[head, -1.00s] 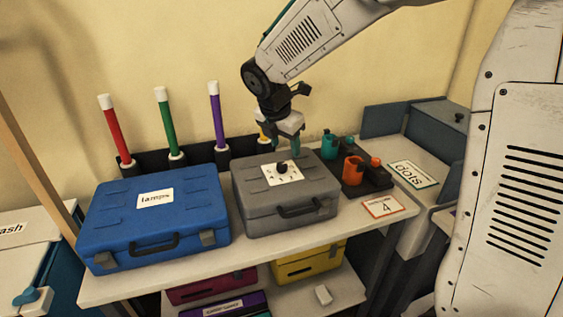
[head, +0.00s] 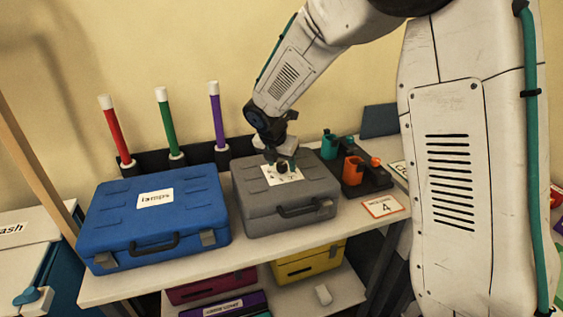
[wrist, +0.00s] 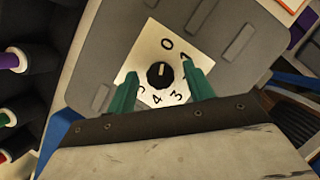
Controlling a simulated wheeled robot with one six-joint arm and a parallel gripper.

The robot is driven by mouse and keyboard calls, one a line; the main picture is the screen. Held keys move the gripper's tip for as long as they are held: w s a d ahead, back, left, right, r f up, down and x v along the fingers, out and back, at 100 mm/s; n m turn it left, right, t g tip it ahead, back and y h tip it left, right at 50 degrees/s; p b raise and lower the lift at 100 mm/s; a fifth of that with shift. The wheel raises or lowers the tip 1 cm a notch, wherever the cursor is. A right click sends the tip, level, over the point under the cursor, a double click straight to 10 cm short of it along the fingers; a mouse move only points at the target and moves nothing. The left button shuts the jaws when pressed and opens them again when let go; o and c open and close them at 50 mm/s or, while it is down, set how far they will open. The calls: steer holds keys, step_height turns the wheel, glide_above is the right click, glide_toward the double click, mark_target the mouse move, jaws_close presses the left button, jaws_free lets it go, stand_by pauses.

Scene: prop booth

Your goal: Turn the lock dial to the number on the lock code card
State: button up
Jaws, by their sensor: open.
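The black lock dial (head: 283,169) sits on a white number plate (head: 270,176) on the lid of the grey case (head: 270,208). In the wrist view the dial (wrist: 159,75) has a light mark that seems to point toward the 0. The 0, 1, 3 and 4 show on the plate; other numbers are partly hidden by my fingers. The lock code card (head: 384,206) on the shelf, right of the case, shows a 4. My gripper (head: 281,157) is open above the dial. Its green fingers (wrist: 160,76) appear on either side of the knob; contact cannot be told.
A blue case (head: 110,215) labelled lamps stands left of the grey case. Red, green and purple tubes (head: 115,135) stand in a rack behind. A dark holder (head: 372,178) with teal and orange cups is on the right. Yellow and magenta boxes (head: 308,262) lie on the shelf below.

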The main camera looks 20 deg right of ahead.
steer(key=c, duration=1)
steer(key=shift+o, duration=0.2)
